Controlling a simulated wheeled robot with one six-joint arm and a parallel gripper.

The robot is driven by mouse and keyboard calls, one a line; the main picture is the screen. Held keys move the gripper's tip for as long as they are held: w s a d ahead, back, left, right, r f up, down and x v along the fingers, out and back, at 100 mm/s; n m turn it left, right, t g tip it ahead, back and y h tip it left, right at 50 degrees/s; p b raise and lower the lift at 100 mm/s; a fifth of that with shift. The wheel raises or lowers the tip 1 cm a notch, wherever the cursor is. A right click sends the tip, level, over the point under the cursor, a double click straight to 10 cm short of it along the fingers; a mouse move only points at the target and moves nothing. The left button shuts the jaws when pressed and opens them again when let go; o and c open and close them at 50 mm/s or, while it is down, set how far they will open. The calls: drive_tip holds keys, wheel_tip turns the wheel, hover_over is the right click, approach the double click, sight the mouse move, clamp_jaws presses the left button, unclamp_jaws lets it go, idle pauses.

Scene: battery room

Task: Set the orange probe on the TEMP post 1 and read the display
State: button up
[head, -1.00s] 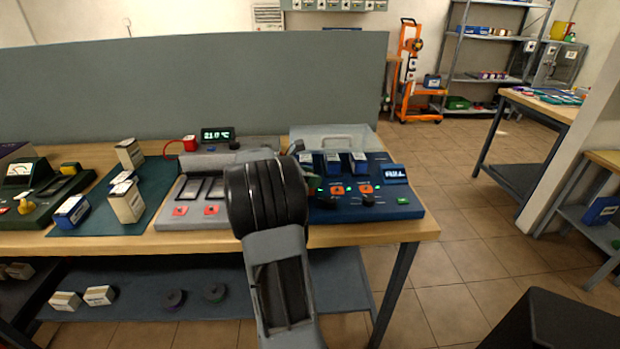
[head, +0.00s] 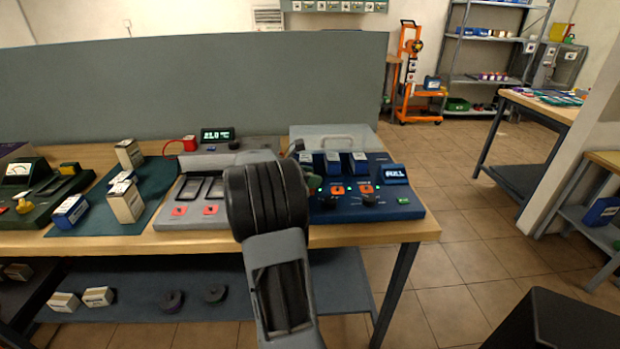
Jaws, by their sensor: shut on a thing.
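A small dark display (head: 217,134) with green digits stands at the back of the bench. It seems to read about 21.0 °C, but the digits are blurred. A red block (head: 189,143) with a thin red lead sits left of it; I cannot tell whether it belongs to the probe. No orange probe can be made out. The TEMP posts cannot be made out either; my black wrist covers the bench just right of the grey unit.
The grey unit (head: 166,215) with two slots lies left of my wrist. White boxes (head: 125,203) stand on a teal mat (head: 152,198). A grey panel (head: 120,90) closes the back.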

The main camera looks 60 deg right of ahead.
drive_tip(key=shift+f+b, duration=0.65)
drive_tip(key=shift+f, duration=0.05)
drive_tip(key=o, duration=0.7)
drive_tip(key=shift+c, duration=0.2)
drive_tip(key=v, duration=1.1)
drive_tip(key=shift+p, duration=0.35)
drive_tip(key=shift+s+r, duration=0.1)
